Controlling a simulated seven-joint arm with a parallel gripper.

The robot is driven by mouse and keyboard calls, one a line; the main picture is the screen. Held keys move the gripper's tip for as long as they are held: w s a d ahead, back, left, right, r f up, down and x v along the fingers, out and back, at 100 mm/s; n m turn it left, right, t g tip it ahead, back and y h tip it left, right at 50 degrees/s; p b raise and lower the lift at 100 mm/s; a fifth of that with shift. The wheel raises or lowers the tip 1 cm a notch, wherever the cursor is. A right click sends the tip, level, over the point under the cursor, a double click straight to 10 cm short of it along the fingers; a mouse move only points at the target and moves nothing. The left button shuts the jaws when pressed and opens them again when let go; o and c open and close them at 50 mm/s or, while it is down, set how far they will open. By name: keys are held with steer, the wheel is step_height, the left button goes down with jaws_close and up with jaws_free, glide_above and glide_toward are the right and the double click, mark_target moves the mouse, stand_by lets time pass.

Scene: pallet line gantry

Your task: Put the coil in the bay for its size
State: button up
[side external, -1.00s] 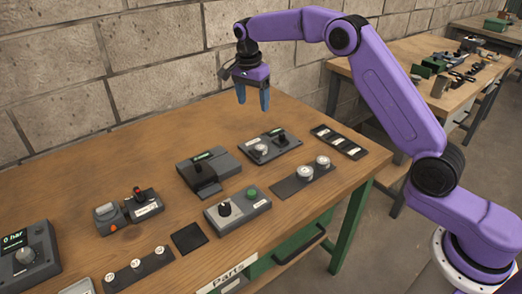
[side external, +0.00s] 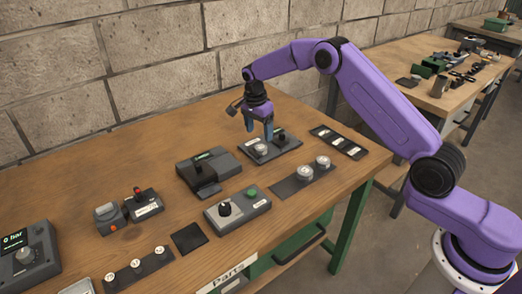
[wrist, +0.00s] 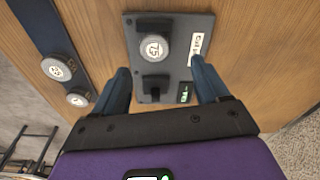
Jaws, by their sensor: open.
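A pale round disc (side external: 261,149), which may be the coil, sits on a flat dark grey fixture (wrist: 136,40). In the wrist view the disc (wrist: 155,47) carries a number that looks like 75, with black blocks on either side of it. My gripper (side external: 259,131) is open above this fixture. In the wrist view its two blue fingers (wrist: 160,72) stand to either side, with the fixture between and beyond them and nothing held. A black strip with several white-labelled compartments (side external: 346,148) lies at the table's back right and may be the bays.
A dark strip with two numbered discs (side external: 290,186) lies in front of the fixture. A grey box with a display (side external: 208,166) stands to its left, and a box with a green button (side external: 238,212) stands nearer. Bare wood (side external: 110,170) is free at the back left.

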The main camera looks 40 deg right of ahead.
mark_target(261, 147)
steer(key=shift+s+d+f, duration=0.1)
steer(key=shift+s+f, duration=0.1)
steer(key=shift+f, duration=1.2)
steer(key=shift+s+f, duration=0.15)
steer(key=shift+f, duration=1.25)
steer(key=shift+r, duration=0.1)
steer(key=c, duration=1.3)
